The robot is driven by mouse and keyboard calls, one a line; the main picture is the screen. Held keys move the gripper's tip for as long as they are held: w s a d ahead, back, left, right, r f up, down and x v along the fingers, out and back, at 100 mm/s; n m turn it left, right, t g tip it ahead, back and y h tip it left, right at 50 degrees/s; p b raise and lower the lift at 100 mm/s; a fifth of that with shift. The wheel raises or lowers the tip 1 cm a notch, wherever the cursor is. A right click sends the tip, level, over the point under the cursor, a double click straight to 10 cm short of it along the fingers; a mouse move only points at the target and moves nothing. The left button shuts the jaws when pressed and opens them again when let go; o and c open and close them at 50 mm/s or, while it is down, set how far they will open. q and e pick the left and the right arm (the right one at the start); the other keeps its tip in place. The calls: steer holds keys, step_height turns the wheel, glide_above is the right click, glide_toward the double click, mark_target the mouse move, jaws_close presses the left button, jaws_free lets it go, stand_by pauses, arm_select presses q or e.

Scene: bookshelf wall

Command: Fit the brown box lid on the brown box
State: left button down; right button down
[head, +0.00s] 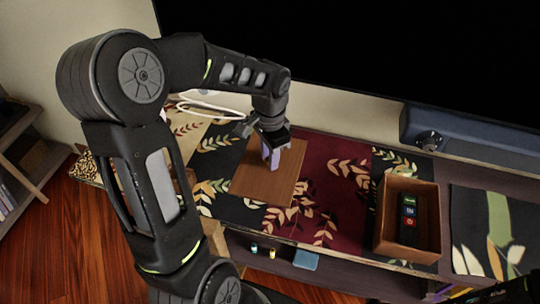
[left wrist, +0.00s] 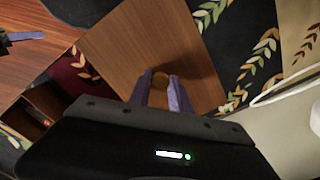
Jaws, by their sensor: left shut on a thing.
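The brown box lid (head: 276,182), a flat wooden panel, is left of the box over the patterned runner. I cannot tell whether it rests there or hangs just above. My left gripper (head: 272,158) points down over it. In the left wrist view the left gripper (left wrist: 160,88) is shut on the round knob of the lid (left wrist: 136,46). The brown box (head: 381,226) is open at the top, to the right, with a dark remote with coloured buttons (head: 409,212) inside. The box also shows in the left wrist view (left wrist: 48,103). A dark fingered part at that view's left edge may be my right gripper (left wrist: 22,37).
A dark screen (head: 350,50) and a blue-grey speaker (head: 460,132) stand behind the surface. A white cable loop (head: 205,108) lies at the back left. The runner (head: 335,190) between lid and box is clear. Shelves are below the front edge.

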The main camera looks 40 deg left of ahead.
arm_select(q)
steer(key=shift+w, duration=0.1)
steer(key=w+d+r+n, duration=0.2)
steer(key=w+d+n, duration=0.3)
steer(key=w+d, duration=0.5)
steer(key=d, duration=0.2)
steer(key=shift+d+r, duration=0.3)
steer(key=shift+w, duration=0.1)
